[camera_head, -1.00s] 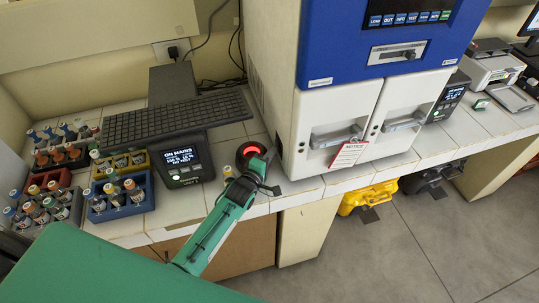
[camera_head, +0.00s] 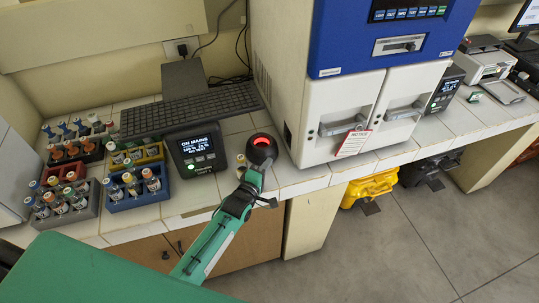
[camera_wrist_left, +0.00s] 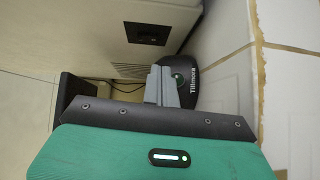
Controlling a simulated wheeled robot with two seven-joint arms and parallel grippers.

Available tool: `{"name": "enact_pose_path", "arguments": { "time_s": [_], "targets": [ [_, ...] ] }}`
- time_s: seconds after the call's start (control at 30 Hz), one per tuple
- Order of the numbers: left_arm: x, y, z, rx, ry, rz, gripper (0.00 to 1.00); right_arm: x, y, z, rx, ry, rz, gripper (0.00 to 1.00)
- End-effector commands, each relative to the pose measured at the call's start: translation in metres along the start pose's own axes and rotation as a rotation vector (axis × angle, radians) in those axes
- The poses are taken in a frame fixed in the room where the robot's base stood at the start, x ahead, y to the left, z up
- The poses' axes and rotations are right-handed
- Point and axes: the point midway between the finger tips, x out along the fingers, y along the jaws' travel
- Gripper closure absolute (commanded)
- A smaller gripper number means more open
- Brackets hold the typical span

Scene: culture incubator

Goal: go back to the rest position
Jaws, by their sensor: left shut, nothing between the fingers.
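My left arm is green and reaches up from the bottom of the head view. Its gripper (camera_head: 253,180) is at the front edge of the tiled counter, just in front of a dark round device with a glowing red top (camera_head: 262,148). In the left wrist view the grey fingers (camera_wrist_left: 165,85) are together with nothing between them. Beyond them is the black rounded device marked "Tillmora" (camera_wrist_left: 187,74), with a small green light. Whether the fingers touch it I cannot tell. My right gripper is not in view.
A white and blue cabinet (camera_head: 345,100) stands right of the gripper. A display unit (camera_head: 195,150), a keyboard (camera_head: 190,108) and several racks of capped bottles, including a blue rack (camera_head: 135,200), are to the left.

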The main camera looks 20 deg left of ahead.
Motion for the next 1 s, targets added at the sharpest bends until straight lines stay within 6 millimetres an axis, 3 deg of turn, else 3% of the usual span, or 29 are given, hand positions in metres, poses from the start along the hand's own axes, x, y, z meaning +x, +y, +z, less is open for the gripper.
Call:
{"name": "enact_pose_path", "arguments": {
  "time_s": [0.27,0.47,0.67,1.0],
  "targets": [
    [-0.003,-0.001,0.001,0.015,-0.001,-0.013,1.00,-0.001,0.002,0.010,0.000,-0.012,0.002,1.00],
    [-0.034,-0.011,0.006,0.196,-0.023,-0.158,1.00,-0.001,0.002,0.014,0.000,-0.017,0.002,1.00],
    [-0.099,-0.020,0.013,0.520,-0.127,-0.405,1.00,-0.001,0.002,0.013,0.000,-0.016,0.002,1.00],
    [-0.235,-0.011,0.018,1.010,-0.475,-0.756,1.00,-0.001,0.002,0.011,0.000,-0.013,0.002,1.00]
  ]
}}
